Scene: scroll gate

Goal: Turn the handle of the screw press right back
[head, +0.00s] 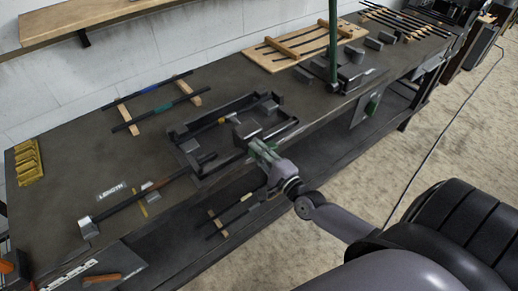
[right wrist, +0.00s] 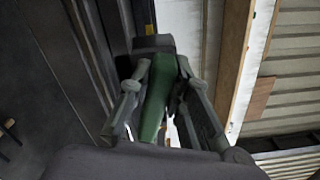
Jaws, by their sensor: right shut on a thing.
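The screw press appears to be the dark low frame (head: 183,136) near the bench's front edge, with grey blocks inside it. My right gripper (head: 257,147) is at the front right of this frame. It is shut on the green handle, which shows in the right wrist view (right wrist: 158,105) between the two fingers. The handle runs from near the palm up to a dark block (right wrist: 152,43). In the head view the gripper mostly covers the handle, so its turn angle cannot be told. My left gripper is not in view.
The grey workbench (head: 72,155) runs along a white wall. Dark rods on wooden strips (head: 187,90), a wooden rack (head: 275,62), a tall green post (head: 333,30) and yellow blocks (head: 28,163) stand on it. A lower shelf lies beneath. The floor in front is clear.

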